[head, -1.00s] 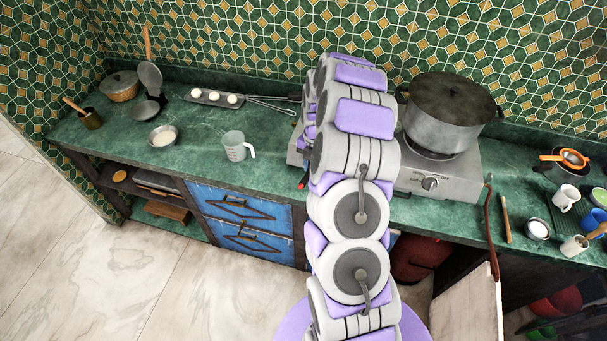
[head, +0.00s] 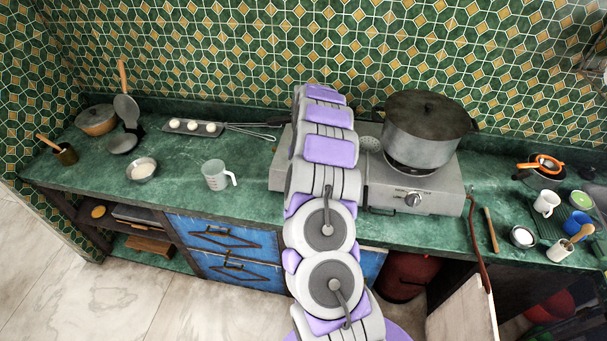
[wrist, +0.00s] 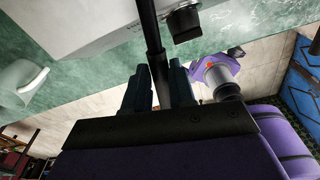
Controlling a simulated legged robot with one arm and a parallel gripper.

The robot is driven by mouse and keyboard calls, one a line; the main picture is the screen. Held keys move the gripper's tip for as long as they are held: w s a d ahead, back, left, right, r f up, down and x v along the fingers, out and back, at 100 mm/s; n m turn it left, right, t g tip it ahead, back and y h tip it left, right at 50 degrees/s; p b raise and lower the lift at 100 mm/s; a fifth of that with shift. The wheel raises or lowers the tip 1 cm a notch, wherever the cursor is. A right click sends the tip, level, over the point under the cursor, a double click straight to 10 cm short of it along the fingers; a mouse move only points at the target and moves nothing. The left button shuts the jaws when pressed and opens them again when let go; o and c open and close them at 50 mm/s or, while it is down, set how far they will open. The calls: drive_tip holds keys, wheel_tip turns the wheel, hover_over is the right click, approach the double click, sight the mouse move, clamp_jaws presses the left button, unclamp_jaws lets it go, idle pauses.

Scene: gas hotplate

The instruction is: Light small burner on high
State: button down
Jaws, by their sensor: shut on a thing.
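The grey hotplate (head: 445,187) stands on the green counter, with a front knob (head: 412,200) at its right. The left burner is mostly behind my arm, so I cannot tell its state. A large lidded pot (head: 424,140) sits over the right burner. In the wrist view, my gripper (wrist: 160,76) is shut on a dark rod-like tool (wrist: 152,28), which extends up past the hotplate's edge (wrist: 85,30). A black knob (wrist: 183,22) shows just right of the tool, apart from it in the picture. My gripper is hidden in the head view.
A perforated grey disc (head: 370,145) shows beside the pot. A measuring jug (head: 215,175) and a small bowl (head: 141,169) stand left on the counter. Mugs, including a white one (head: 546,203), crowd the right. A brown hose (head: 472,240) hangs over the front edge.

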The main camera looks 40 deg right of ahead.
drive_tip(key=shift+a+r, duration=0.15)
drive_tip(key=shift+a, duration=0.4)
drive_tip(key=shift+w+d, duration=0.2)
drive_tip(key=shift+d, duration=0.55)
drive_tip(key=shift+s+a, duration=0.3)
drive_tip(key=shift+a, duration=0.5)
drive_tip(key=s+a+r, duration=0.1)
drive_tip(key=s+a, duration=0.3)
drive_tip(key=a, duration=0.3)
drive_tip(key=s+a+r+b, duration=0.1)
drive_tip(key=s+a, duration=0.3)
drive_tip(key=a, duration=0.3)
drive_tip(key=shift+a, duration=0.35)
drive_tip(key=shift+s+r, duration=0.1)
